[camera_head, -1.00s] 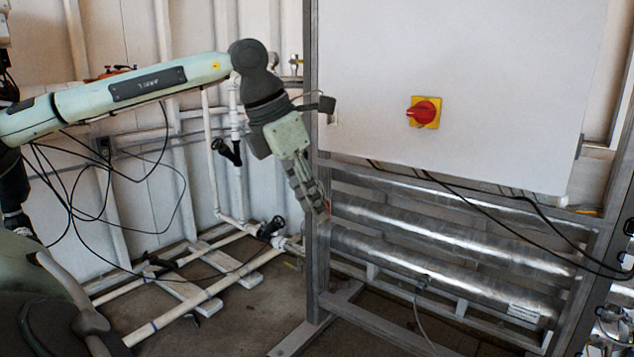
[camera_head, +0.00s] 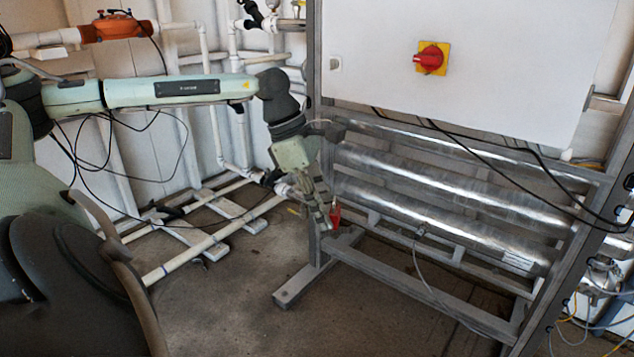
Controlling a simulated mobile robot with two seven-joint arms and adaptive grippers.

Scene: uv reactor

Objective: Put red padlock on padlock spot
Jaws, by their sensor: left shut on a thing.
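A small red padlock (camera_head: 336,217) shows at the tip of my left gripper (camera_head: 329,216), which points down and is shut on it. The gripper hangs in front of the left upright of the metal frame, near the lower silver tube. The padlock is small in the picture and partly covered by the fingers. A red rotary switch (camera_head: 430,58) on a yellow plate sits on the white cabinet (camera_head: 380,70), above and to the right of the gripper. I cannot make out the padlock spot for certain. My right gripper is not in view.
Silver reactor tubes (camera_head: 450,185) run across the grey metal frame (camera_head: 400,287) under the cabinet. Black cables (camera_head: 490,160) hang in front of them. White pipes (camera_head: 215,240) lie at the left. The concrete floor (camera_head: 240,310) in front is clear.

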